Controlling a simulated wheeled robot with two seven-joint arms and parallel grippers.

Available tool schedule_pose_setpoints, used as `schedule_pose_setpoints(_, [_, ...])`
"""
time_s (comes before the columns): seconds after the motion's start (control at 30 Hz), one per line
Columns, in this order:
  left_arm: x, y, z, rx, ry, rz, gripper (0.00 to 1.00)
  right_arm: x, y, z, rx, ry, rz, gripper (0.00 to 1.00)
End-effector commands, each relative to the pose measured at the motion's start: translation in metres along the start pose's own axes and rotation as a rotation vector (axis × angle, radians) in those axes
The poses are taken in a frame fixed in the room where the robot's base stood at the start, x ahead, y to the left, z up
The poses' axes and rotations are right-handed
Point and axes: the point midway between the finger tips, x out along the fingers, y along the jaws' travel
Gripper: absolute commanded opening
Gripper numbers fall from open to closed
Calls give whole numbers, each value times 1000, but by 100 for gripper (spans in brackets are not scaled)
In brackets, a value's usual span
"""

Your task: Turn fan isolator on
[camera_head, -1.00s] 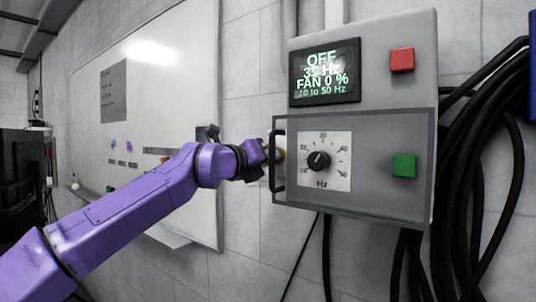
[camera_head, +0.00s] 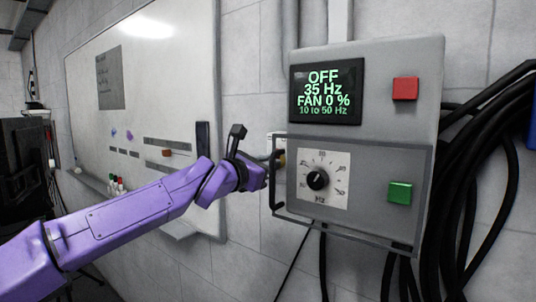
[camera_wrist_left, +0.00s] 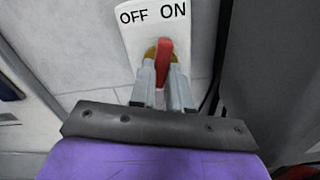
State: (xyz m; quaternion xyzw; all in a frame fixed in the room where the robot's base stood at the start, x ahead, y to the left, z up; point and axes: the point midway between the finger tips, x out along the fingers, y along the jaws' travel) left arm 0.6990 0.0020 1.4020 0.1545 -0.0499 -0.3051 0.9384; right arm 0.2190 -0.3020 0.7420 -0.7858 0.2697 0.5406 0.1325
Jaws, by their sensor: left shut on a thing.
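The fan isolator is a white plate (camera_wrist_left: 138,38) marked OFF on the left and ON on the right, with a red lever (camera_wrist_left: 163,58) on a yellowish base. The lever stands up, its tip below the ON label. My left gripper (camera_wrist_left: 163,84) is shut on the red lever, one finger on each side. In the head view my left gripper (camera_head: 264,172) is at the left side of the grey control box (camera_head: 375,60), mostly hiding the isolator. The box's display (camera_head: 325,92) reads OFF, 35 Hz, FAN 0 %. My right gripper is not in view.
The box has a framed cover with a black handle (camera_head: 276,185), close to my gripper, over a dial (camera_head: 317,180) and green button (camera_head: 400,192). A red button (camera_head: 405,89) is above. Black cables (camera_head: 490,150) hang at right; a whiteboard (camera_head: 150,90) is behind my arm.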

Motion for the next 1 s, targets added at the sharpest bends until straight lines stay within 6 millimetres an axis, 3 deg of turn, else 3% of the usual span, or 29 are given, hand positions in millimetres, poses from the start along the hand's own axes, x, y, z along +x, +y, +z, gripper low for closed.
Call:
schedule_pose_setpoints(0.1, [0, 2, 4, 105, -1, 1, 0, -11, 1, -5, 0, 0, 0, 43])
schedule_pose_setpoints(0.5, [0, 1, 2, 378, -1, 1, 0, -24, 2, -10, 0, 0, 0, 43])
schedule_pose_setpoints(1.0, [0, 1, 1, 478, -1, 2, 0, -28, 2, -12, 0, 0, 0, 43])
